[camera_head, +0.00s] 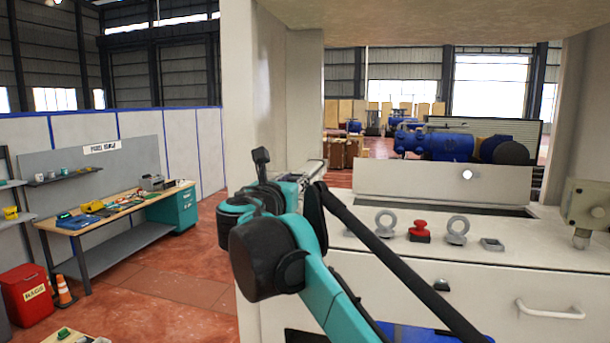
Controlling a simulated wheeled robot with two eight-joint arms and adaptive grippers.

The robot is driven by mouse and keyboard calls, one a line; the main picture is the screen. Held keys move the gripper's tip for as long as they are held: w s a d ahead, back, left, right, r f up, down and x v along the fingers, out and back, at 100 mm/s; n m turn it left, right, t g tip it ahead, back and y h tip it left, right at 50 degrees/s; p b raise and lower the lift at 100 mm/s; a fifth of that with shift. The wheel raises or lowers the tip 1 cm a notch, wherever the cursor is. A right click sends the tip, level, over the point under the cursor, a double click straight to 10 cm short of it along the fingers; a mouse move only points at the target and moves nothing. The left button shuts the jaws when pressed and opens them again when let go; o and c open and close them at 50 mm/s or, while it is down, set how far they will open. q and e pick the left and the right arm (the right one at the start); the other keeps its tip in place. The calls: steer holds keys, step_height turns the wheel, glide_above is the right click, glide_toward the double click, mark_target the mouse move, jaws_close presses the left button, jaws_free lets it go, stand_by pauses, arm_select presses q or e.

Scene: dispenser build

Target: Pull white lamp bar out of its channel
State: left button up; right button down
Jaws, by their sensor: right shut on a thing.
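My right gripper (262,160) shows as a small dark shape in front of the white left pillar of the machine frame (290,100). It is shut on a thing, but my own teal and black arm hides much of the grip. A pale, slim bar (314,167) shows just right of my wrist, at the foot of the pillar; it may be the white lamp bar. Its channel and the contact with the fingers cannot be made out. My left gripper is out of view.
On the white machine top stand two grey rings (384,223) (457,230), a red button (419,232) and a grey square part (492,244). A grey box (588,205) stands at the right. A workbench (110,213) and red bin (27,295) are at left.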

steer(key=shift+s+a+f, duration=0.1)
steer(key=shift+f, duration=0.2)
stand_by(0.8)
steer(key=shift+s+r, duration=0.1)
steer(key=shift+s, duration=0.15)
steer(key=shift+w+r+p, duration=0.1)
steer(key=shift+r+p, duration=0.25)
steer(key=v, duration=2.4)
stand_by(1.3)
steer(key=shift+r, duration=0.1)
